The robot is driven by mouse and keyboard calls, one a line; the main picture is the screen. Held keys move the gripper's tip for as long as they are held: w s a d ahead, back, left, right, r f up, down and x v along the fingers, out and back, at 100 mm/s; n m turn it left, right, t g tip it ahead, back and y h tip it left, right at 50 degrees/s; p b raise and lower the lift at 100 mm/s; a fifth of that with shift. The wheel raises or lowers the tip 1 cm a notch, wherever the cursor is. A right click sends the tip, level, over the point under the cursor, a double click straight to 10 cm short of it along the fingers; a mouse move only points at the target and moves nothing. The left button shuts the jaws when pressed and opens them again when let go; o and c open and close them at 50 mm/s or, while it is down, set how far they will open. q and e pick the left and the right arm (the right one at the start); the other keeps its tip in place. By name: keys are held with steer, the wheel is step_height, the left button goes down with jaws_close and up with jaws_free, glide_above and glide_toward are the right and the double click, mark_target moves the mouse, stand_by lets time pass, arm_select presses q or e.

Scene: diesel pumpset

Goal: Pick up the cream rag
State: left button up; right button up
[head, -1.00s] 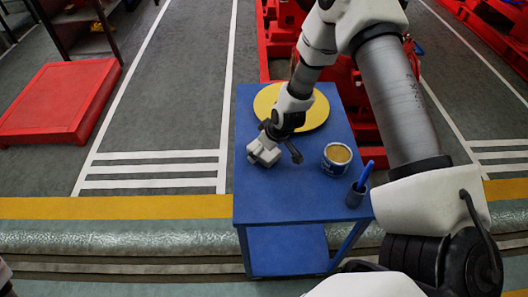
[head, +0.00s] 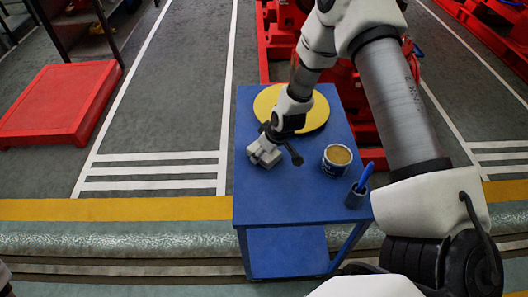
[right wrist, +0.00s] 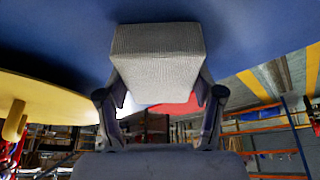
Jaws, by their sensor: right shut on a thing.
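The cream rag is a folded, ribbed, pale block (right wrist: 158,60) in the right wrist view. My right gripper (right wrist: 160,88) is shut on it, with one finger on each side. In the head view the rag (head: 264,154) shows as a small pale block at the end of my right gripper (head: 269,144), over the left part of the blue cart top (head: 280,205). I cannot tell whether the rag touches the cart top. My left gripper is not in view.
A round yellow disc (head: 318,110) lies behind the gripper on the cart. The cart's front left is clear. Red machinery stands behind.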

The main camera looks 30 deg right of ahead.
step_height(320, 180, up, 4)
steer(key=shift+r+p, duration=0.1)
steer(key=shift+p, duration=1.05)
steer(key=s+a, duration=0.2)
steer(key=s, duration=0.3)
steer(key=s+a, duration=0.1)
steer(key=s, duration=0.4)
steer(key=s+a+r+b, duration=0.1)
steer(key=s+a, duration=0.1)
steer(key=s, duration=0.3)
steer(key=shift+a+r, duration=0.1)
steer(key=shift+a, duration=0.2)
